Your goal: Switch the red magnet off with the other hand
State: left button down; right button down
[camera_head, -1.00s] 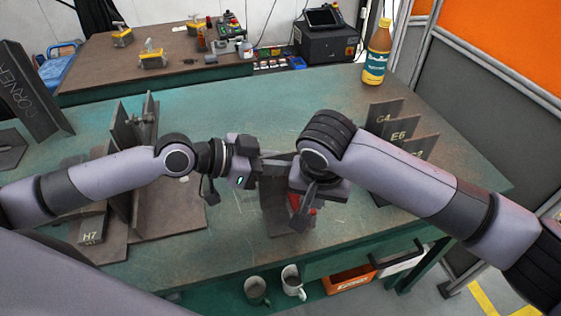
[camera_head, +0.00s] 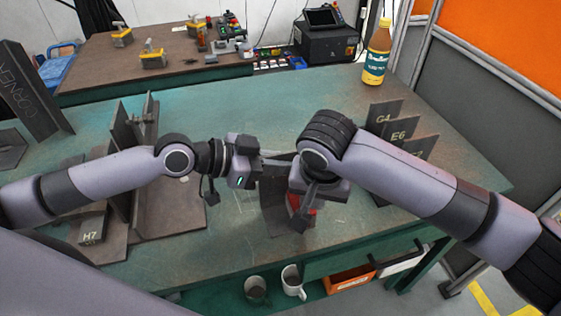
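The red magnet (camera_head: 311,211) shows only as a small red patch low under my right gripper, beside a dark steel plate (camera_head: 270,208) on the green table. My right gripper (camera_head: 300,214) points down at the magnet and hides most of it; I cannot tell whether its fingers touch it. My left gripper (camera_head: 262,168) reaches in from the left, at the upper part of the dark plates. Its fingertips are partly hidden, and I cannot tell whether they are closed on a plate.
Marked plates G4 (camera_head: 383,116) and E6 (camera_head: 399,137) stand at right. Upright plates (camera_head: 128,150) and the H7 block (camera_head: 92,232) are at left. Mugs (camera_head: 293,284) sit on the shelf below. The table's back middle is clear.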

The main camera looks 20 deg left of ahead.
jog(key=shift+s+a, duration=0.35)
jog(key=shift+s, duration=0.35)
dwell(1.0)
jog(key=shift+s+a, duration=0.2)
jog(key=shift+a, duration=0.25)
jog(key=shift+s+a, duration=0.2)
jog(key=shift+a, duration=0.25)
dwell(2.2)
jog(key=shift+s+d, duration=0.1)
jog(key=shift+s+d+r, duration=0.1)
jog(key=shift+s+d, duration=0.05)
jog(key=shift+d, duration=0.05)
jog(key=w+v, duration=0.1)
jog(key=v, duration=0.5)
jog(key=shift+w+r, duration=0.25)
jog(key=shift+r, duration=0.25)
dwell(0.8)
jog(key=v, duration=1.2)
